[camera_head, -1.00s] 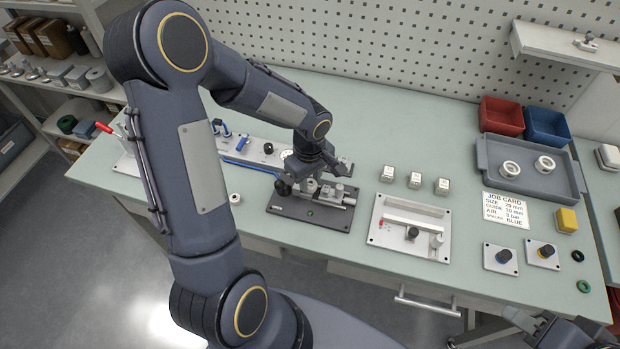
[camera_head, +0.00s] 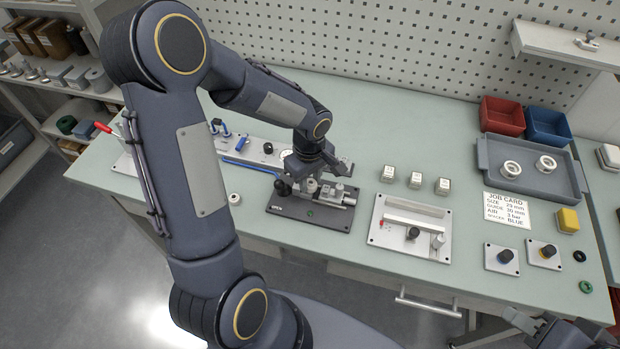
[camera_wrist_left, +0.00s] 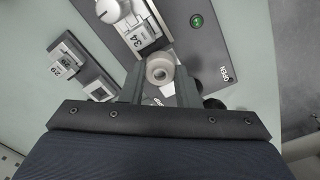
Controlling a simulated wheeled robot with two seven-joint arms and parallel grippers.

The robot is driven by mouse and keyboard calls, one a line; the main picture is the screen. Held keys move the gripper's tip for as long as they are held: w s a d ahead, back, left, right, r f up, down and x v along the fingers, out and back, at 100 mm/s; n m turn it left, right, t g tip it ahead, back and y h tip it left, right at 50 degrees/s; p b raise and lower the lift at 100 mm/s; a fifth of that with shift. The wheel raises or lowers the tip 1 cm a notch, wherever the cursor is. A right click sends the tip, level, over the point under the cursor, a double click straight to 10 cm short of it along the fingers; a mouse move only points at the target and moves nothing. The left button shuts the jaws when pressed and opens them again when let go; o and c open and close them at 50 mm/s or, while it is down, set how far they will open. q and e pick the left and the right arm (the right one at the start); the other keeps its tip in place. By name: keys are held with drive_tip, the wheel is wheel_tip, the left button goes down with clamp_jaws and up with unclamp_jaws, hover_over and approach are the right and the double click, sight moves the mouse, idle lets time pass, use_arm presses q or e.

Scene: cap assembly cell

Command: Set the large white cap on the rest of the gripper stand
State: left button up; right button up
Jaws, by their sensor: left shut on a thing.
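The large white cap (camera_wrist_left: 160,71) shows as a pale ring with a central hole between the fingers of my left gripper (camera_wrist_left: 160,82) in the left wrist view. My left gripper (camera_head: 312,180) is shut on it, above the dark gripper stand (camera_head: 318,216) in the head view. The stand's plate (camera_wrist_left: 212,50) fills the middle of the wrist view, with a green button and an "OPEN" label. Whether the cap touches the stand's rest cannot be told. My right gripper (camera_head: 522,322) is partly in view at the lower right, away from the stand; its jaws are unclear.
A light fixture plate (camera_head: 376,238) lies right of the stand. Several small white blocks (camera_head: 415,180) stand behind it. A grey tray (camera_head: 487,165) with two white rings is at the back right. A small white ring (camera_head: 234,198) lies left of the stand. The back middle of the table is clear.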

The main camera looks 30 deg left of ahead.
use_arm(q)
drive_tip(key=shift+s+f, duration=0.4)
drive_tip(key=shift+f, duration=0.2)
drive_tip(key=o, duration=0.8)
drive_tip(key=shift+w, duration=0.1)
drive_tip(key=shift+c, duration=0.2)
drive_tip(key=shift+w+r, duration=0.1)
drive_tip(key=shift+r, duration=0.2)
drive_tip(key=r, duration=0.8)
drive_tip(key=shift+w+d, duration=0.1)
drive_tip(key=shift+w, duration=0.3)
drive_tip(key=shift+r, duration=0.2)
